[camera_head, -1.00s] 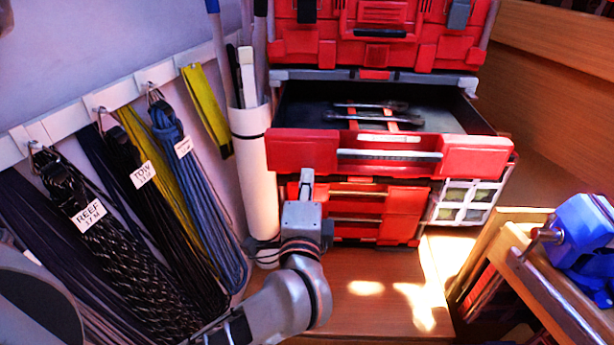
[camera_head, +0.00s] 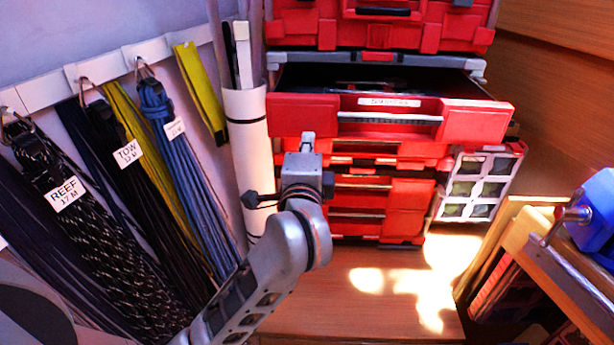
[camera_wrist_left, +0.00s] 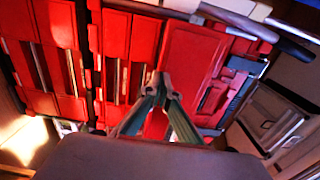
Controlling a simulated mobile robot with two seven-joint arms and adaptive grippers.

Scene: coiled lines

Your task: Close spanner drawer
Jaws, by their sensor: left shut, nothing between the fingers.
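The spanner drawer (camera_head: 290,114) stands open near the top of the red cabinet in the head view. It has a red front with a silver handle bar (camera_head: 390,118) and a white label. Spanners (camera_head: 365,85) show partly inside, mostly hidden by the front. My left gripper (camera_head: 308,143) is shut and empty, near the lower left part of the drawer front; contact cannot be told. The left wrist view shows its fingertips together (camera_wrist_left: 156,84) before red cabinet fronts. My right gripper is not in view.
More red drawers (camera_head: 385,190) sit below. Labelled rope coils (camera_head: 70,200) and a white tube (camera_head: 248,150) with rods are at the left. A white-framed organiser (camera_head: 475,185), a wooden rack and a blue object (camera_head: 595,205) are at the right. The wooden surface in front is clear.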

